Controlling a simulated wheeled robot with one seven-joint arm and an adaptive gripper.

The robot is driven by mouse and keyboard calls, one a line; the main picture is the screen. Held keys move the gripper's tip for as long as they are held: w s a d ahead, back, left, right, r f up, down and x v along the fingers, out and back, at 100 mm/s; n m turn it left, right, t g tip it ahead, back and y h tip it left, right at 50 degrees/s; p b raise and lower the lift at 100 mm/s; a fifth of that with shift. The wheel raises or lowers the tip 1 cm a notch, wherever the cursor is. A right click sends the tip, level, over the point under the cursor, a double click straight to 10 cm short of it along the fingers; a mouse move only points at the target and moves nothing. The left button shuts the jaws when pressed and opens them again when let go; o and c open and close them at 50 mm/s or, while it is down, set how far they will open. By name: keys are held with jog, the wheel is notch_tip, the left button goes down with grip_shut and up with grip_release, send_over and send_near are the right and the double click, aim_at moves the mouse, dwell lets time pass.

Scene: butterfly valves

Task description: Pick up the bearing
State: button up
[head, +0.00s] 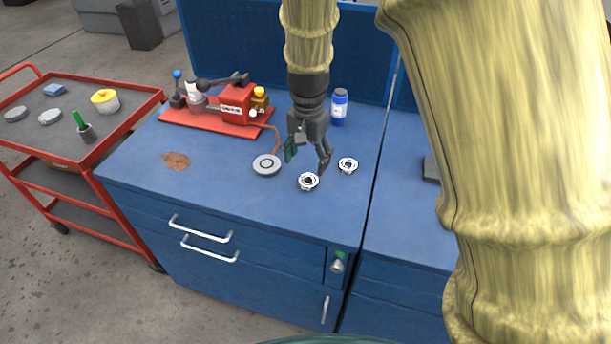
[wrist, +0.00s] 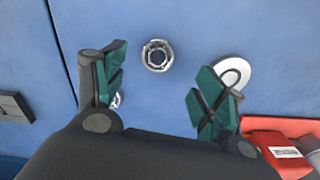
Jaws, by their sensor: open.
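My gripper (head: 308,158) points down above the blue bench top, open and empty. Two small silver ring-shaped parts with faceted rims lie flat below it. The front ring part (head: 308,181) shows in the wrist view (wrist: 157,55) beyond and between the fingertips (wrist: 160,82). The other ring part (head: 348,165) lies right of the gripper; in the wrist view (wrist: 116,100) the left finger partly hides it. A grey round disc with concentric rings (head: 267,164) lies left of the gripper, partly behind the right finger in the wrist view (wrist: 236,73). I cannot tell for certain which is the bearing.
A red vice-like device (head: 235,103) on a red base stands at the back left, a blue bottle (head: 339,107) behind the gripper. A brown stain (head: 175,161) marks the bench (head: 225,190). A red cart (head: 85,148) holds several items. The bench front is clear.

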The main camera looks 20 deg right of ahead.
aim_at(309, 176)
jog(key=shift+s+f, duration=0.2)
jog(key=shift+s, duration=0.65)
jog(key=w+f, duration=0.2)
jog(key=f, duration=0.1)
jog(key=shift+w+p, duration=0.3)
jog(key=shift+w, duration=0.1)
jog(key=shift+s+d+f+p, duration=0.1)
jog(key=shift+s+f+p, duration=0.1)
jog(key=shift+f, duration=0.4)
jog(key=shift+s+d+f+p, duration=0.15)
jog(key=shift+f+p, duration=0.1)
jog(key=shift+f, duration=0.3)
jog(key=shift+s+f+p, duration=0.2)
jog(key=shift+f, duration=0.4)
jog(key=shift+w+f, duration=0.2)
jog(key=shift+f, duration=0.15)
jog(key=shift+s+r, duration=0.25)
jog(key=shift+w+f, duration=0.15)
jog(key=c, duration=1)
jog(key=shift+c, duration=1)
